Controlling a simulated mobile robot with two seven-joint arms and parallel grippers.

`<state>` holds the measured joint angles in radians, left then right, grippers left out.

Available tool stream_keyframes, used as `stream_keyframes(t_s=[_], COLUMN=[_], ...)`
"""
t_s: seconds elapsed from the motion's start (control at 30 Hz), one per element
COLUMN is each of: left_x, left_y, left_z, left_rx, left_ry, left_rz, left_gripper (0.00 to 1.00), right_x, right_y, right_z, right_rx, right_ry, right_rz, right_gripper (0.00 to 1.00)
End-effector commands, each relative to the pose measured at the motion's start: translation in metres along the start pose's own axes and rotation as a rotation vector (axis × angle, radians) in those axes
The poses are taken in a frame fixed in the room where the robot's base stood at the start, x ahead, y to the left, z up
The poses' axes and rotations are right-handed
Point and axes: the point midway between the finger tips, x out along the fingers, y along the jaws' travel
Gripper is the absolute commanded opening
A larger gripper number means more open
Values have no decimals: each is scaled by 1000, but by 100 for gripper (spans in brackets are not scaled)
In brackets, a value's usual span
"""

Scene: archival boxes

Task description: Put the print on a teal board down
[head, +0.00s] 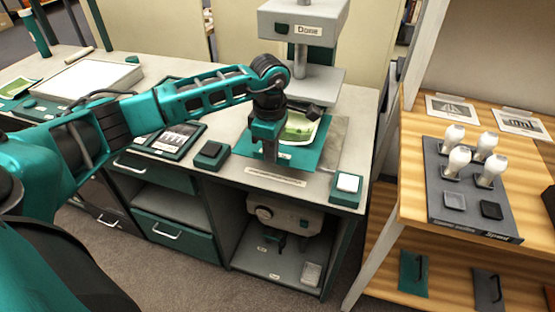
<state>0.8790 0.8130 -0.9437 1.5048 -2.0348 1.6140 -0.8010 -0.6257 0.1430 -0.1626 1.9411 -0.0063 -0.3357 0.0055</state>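The print (300,127), a mostly green picture with a pale edge, lies on a teal board (308,158). The board is at the counter's front, before the press stand marked "Done". My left gripper (270,158) points down over the board's left part and hides some of it and of the print. Its fingertips are at or close to the board near its front edge. I cannot tell whether they grip it, or whether the board rests fully on the counter. My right gripper is out of view.
A press-like stand (303,22) rises behind the board. A small dark block (211,154) and a white-topped teal block (347,184) flank the board on the counter. A framed dark tray (178,138) lies left. A wooden shelf (410,170) with white-topped stamps stands right.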

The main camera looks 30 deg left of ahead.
Motion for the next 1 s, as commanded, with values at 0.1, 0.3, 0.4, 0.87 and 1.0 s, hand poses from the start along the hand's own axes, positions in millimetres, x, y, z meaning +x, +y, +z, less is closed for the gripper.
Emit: stream_keyframes(t_s=[0.1,0.3,0.4,0.87,1.0], left_x=[16,32,48,60,60], left_y=[0,-1,-1,0,0], left_z=[1,0,1,0,0], left_rx=[0,1,1,1,1], left_ry=[-1,0,-1,-1,-1], left_rz=[0,0,-2,2,2], left_gripper=[0,0,0,5,19], right_x=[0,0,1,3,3], right_y=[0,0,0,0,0], right_z=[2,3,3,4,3], right_rx=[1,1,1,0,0], right_ry=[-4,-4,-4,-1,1], right_rz=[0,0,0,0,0], right_gripper=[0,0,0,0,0])
